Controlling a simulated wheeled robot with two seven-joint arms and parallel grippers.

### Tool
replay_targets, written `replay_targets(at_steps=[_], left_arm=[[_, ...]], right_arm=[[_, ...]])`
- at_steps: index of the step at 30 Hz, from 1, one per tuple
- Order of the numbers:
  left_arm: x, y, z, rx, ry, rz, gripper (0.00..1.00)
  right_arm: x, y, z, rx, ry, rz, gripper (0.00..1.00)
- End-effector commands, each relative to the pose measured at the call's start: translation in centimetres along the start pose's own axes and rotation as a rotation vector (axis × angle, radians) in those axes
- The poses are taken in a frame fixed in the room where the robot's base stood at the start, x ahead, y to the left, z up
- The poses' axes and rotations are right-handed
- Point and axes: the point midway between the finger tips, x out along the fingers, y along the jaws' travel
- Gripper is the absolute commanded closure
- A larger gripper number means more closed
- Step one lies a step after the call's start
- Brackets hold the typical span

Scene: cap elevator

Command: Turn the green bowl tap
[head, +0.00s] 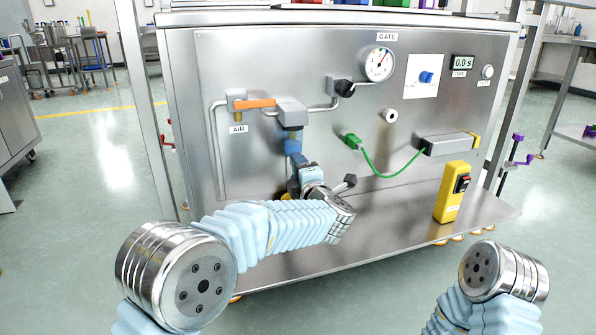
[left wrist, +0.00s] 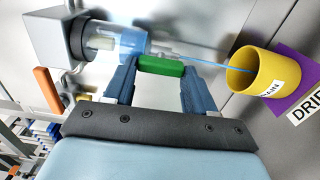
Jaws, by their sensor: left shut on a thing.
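The green bowl tap (left wrist: 162,66) is a short green bar under the clear blue bowl (left wrist: 132,42) in the left wrist view. My left gripper (left wrist: 161,74) has its two blue fingers on either end of the bar and is shut on it. In the head view the left gripper (head: 298,168) is just below the grey unit (head: 292,112) on the panel; the tap is hidden there. A thin blue line runs from the bowl's end into the yellow cup (left wrist: 250,72) labelled as a drain. My right gripper is out of view.
An orange lever (head: 255,103) sits on the air pipe above left. A black knob (head: 345,88), a gauge (head: 379,64) and a green plug with cable (head: 352,141) are on the panel to the right. A yellow switch box (head: 452,192) stands on the shelf (head: 400,232).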

Motion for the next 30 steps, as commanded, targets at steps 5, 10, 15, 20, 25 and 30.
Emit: replay_targets(at_steps=[5, 10, 15, 20, 25, 30], left_arm=[[-0.1, -0.1, 0.1, 0.0, -0.003, -0.003, 0.29], [-0.1, -0.1, 0.1, 0.0, -0.002, -0.002, 0.19], [-0.1, 0.0, 0.1, 0.0, -0.001, -0.001, 0.19], [-1.5, 0.1, 0.1, 0.0, -0.003, -0.002, 0.19], [-5.4, 0.1, 0.1, 0.001, -0.005, -0.002, 0.19], [-9.6, 0.1, 0.1, 0.0, -0.005, -0.001, 0.19]], right_arm=[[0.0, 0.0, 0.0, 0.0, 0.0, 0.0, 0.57], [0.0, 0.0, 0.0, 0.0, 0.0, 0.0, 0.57], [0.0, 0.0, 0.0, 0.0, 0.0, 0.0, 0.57], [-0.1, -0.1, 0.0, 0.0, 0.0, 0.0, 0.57], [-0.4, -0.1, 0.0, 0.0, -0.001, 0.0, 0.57], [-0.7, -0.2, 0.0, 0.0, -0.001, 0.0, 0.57]])
